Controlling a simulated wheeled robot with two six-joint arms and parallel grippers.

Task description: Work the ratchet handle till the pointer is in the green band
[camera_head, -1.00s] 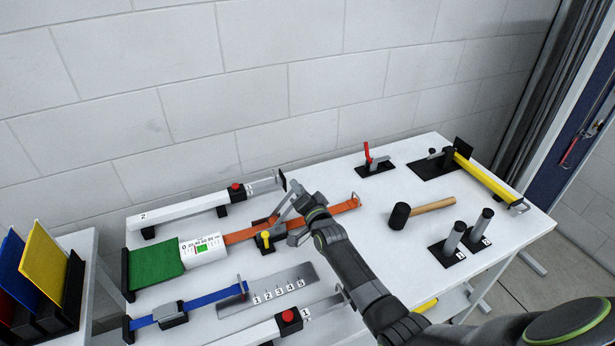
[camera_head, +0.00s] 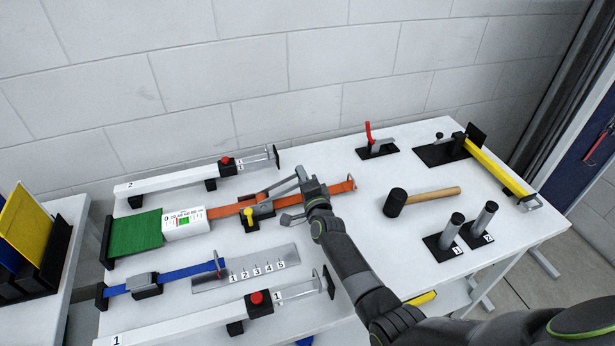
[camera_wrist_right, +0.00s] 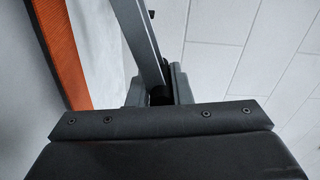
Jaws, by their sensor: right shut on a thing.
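The ratchet (camera_head: 262,210) sits on an orange strap (camera_head: 225,210) on the white bench, with a yellow knob (camera_head: 249,216) at its front. Its grey handle (camera_head: 283,187) slants up to the right. My right gripper (camera_head: 308,185) is shut on the handle near its upper end. In the right wrist view the grey handle (camera_wrist_right: 146,45) runs down between the jaws (camera_wrist_right: 158,93). The white gauge (camera_head: 184,223) left of the ratchet shows a small green band; its pointer is too small to read. My left gripper is not in view.
A green pad (camera_head: 136,235) lies left of the gauge. A blue strap (camera_head: 190,273) and a numbered plate (camera_head: 250,270) lie in front. A push-button rail (camera_head: 175,183) lies behind.

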